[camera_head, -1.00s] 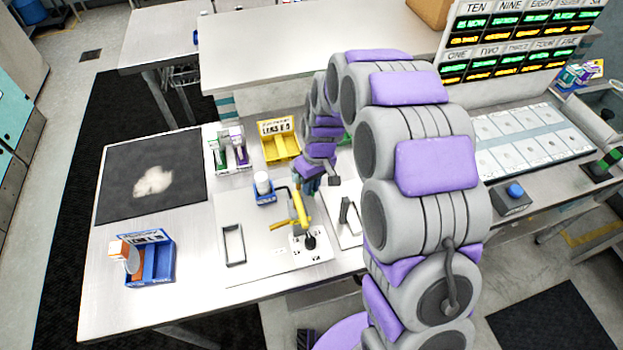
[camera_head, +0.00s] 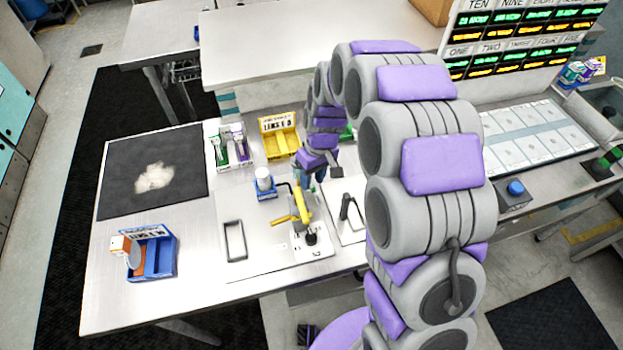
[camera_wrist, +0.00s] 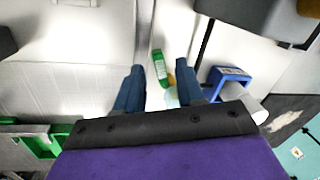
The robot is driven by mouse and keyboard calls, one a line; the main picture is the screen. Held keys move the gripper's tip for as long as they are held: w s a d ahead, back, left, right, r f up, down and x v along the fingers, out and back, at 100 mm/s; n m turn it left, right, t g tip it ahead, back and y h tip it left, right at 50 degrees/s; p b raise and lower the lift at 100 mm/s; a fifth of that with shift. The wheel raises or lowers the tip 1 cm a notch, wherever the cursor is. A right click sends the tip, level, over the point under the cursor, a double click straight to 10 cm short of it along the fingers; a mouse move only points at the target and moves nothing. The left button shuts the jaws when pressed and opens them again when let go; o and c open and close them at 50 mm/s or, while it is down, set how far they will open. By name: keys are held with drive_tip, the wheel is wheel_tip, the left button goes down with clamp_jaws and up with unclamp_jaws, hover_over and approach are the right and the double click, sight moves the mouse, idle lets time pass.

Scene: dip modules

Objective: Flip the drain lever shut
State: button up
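A yellow fixture (camera_head: 302,206) stands on the pale work mat. A short yellow handle (camera_head: 283,219) sticks out to its left, likely the drain lever. A black knob (camera_head: 311,239) sits on a white plate in front of it. My gripper (camera_head: 309,179) is just behind the yellow fixture, partly hidden by my arm. In the wrist view my gripper (camera_wrist: 160,67) shows two blue fingers spread apart. A small green piece (camera_wrist: 159,66) and a sliver of yellow (camera_wrist: 171,81) show in the gap, with no clear grip on either.
A blue holder (camera_head: 267,194) with a white bottle (camera_head: 263,174) stands left of the gripper. A yellow bin (camera_head: 279,137) is behind. A grey frame (camera_head: 235,241) and a dark handle (camera_head: 346,207) flank the fixture. A blue bin (camera_head: 166,262) sits front left.

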wheel_tip(320, 180, up, 15)
drive_tip(key=w+d+p, duration=0.1)
drive_tip(key=d+p, duration=0.1)
drive_tip(key=shift+w+r, duration=0.2)
drive_tip(key=shift+w, duration=0.15)
drive_tip(key=s+d+r+m, duration=0.1)
drive_tip(key=s+d, duration=0.3)
drive_tip(key=s, duration=0.7)
drive_tip(key=s+d+r+m+h, duration=0.1)
drive_tip(key=s+d+m, duration=0.2)
drive_tip(key=s, duration=0.8)
drive_tip(key=s+d+r+m, duration=0.1)
drive_tip(key=s+d+m, duration=0.2)
drive_tip(key=s, duration=0.8)
drive_tip(key=shift+s+d+r+g, duration=0.15)
drive_tip(key=shift+s+d+g, duration=0.25)
drive_tip(key=shift+d, duration=0.55)
